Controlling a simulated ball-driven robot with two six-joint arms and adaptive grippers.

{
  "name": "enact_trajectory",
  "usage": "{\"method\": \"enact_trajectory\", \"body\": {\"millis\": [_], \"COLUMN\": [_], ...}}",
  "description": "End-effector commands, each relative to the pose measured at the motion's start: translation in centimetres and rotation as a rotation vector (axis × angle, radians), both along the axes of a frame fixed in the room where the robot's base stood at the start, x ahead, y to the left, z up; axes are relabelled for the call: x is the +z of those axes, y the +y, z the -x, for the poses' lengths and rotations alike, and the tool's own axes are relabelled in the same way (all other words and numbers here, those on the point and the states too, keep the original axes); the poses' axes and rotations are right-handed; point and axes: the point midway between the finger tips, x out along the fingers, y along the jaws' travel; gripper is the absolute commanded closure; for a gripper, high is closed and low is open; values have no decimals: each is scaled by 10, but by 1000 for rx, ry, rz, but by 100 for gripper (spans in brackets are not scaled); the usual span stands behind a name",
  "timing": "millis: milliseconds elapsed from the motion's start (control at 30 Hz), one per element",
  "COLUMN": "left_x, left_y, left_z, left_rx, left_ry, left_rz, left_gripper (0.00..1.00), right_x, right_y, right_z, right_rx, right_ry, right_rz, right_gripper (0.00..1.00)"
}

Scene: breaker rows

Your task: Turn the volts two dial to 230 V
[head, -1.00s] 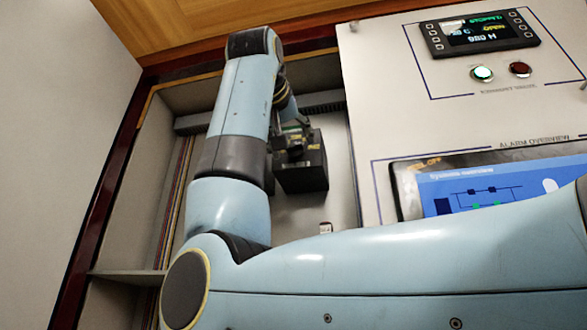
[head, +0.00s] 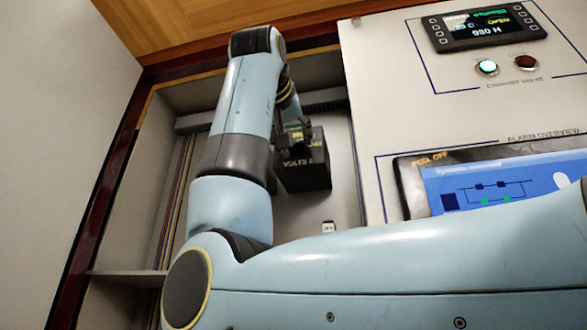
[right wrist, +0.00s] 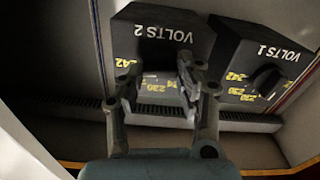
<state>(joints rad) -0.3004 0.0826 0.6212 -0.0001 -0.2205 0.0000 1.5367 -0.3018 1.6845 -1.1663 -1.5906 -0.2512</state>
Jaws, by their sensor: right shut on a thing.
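The VOLTS 2 box (right wrist: 158,32) is black with white lettering and yellow numbers, such as 242 and 230, around its dial. It also shows in the head view (head: 306,174), inside the recessed cabinet. My right gripper (right wrist: 158,80) is shut on the VOLTS 2 dial at the box's face. The fingers mostly hide the dial, so I cannot tell which number it points to. The right gripper also shows in the head view (head: 295,134), partly behind its own arm. My left gripper is not in view.
The VOLTS 1 box (right wrist: 262,50), with its own dial (right wrist: 267,76), stands beside VOLTS 2 in the right wrist view. In the head view, a white panel with a small display (head: 484,27), two lamps and a blue screen (head: 490,187) is to the right.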

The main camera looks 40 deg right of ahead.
Motion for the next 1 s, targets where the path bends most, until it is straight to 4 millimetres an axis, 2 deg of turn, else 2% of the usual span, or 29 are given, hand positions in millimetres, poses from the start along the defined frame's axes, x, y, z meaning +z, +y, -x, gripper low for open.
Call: {"method": "enact_trajectory", "body": {"millis": [367, 1000], "left_x": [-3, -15], "left_y": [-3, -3], "left_z": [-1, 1], "left_rx": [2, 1], "left_ry": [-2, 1], "left_rz": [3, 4], "left_gripper": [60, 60], "right_x": [-1, -2], "right_y": [0, 1], "right_z": [0, -1], "right_rx": [1, 2], "right_ry": [91, 532], "right_rz": [76, 451], "right_gripper": [97, 97]}}
